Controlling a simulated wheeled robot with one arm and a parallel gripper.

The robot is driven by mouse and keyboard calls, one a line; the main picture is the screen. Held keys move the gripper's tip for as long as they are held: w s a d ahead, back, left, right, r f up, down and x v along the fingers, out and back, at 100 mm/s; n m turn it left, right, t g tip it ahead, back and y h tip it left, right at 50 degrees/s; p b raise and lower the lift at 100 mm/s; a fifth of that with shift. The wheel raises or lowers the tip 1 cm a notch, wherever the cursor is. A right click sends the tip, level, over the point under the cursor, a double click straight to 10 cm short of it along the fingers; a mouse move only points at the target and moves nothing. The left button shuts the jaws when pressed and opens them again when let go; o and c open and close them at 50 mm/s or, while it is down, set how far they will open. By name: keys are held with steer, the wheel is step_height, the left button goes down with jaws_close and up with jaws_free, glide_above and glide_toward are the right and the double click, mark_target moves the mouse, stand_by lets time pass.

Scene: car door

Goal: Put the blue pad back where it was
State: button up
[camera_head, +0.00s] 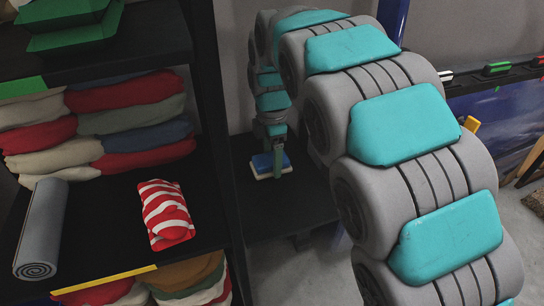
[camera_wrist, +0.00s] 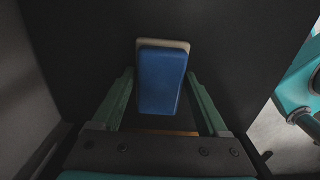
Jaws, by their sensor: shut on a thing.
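The blue pad (camera_wrist: 161,85) is between the two green fingers of my gripper (camera_wrist: 161,74) in the wrist view, and the gripper is shut on it. A cream layer shows at the pad's far edge; I cannot tell if it is part of the pad or a separate piece under it. In the head view the blue pad (camera_head: 262,162) is low behind the arm, over a black surface (camera_head: 287,207), with my gripper (camera_head: 277,164) pointing down at it. I cannot tell whether the pad touches that surface.
A black shelf unit on the left holds folded cloths (camera_head: 130,110), a grey roll (camera_head: 42,228) and a red-and-white striped bundle (camera_head: 166,214). Its dark upright (camera_head: 214,130) stands close left of the gripper. My grey and teal arm fills the middle. A rail (camera_head: 490,75) runs at right.

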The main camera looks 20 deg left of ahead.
mark_target(272, 157)
steer(key=o, duration=1.1)
steer(key=shift+f, duration=0.1)
step_height(272, 157, up, 12)
steer(key=shift+r+b, duration=0.15)
steer(key=shift+b, duration=0.3)
